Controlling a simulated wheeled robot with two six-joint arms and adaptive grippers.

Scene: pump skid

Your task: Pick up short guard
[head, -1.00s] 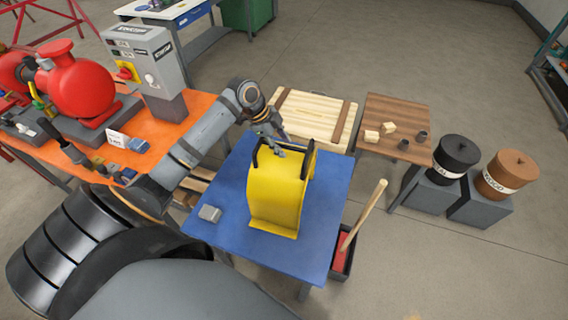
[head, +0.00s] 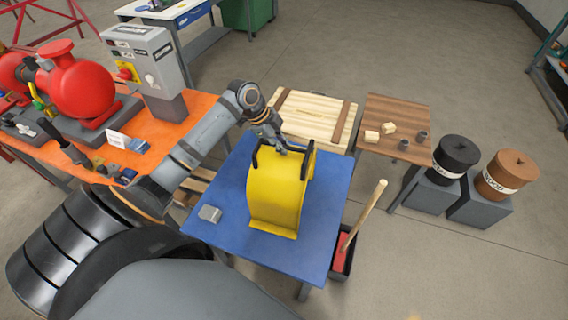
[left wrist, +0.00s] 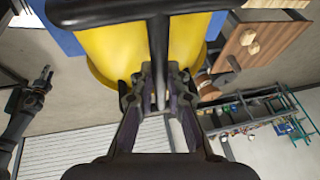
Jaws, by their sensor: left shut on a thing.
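The short guard (head: 275,194) is a yellow curved cover with black handles on top. It stands on the blue table (head: 231,177). My left gripper (head: 283,150) reaches down to its top from behind left and is shut on a black handle. In the left wrist view the fingers (left wrist: 158,92) close around the black bar of the guard (left wrist: 104,45), whose yellow body fills the upper middle. The finger contact is partly hidden in the head view.
A small grey block (head: 210,214) lies on the blue table left of the guard. A bin with a wooden handle (head: 364,214) stands at its right edge. A wooden crate (head: 313,117) is behind, and an orange bench with a red pump (head: 77,85) is at left.

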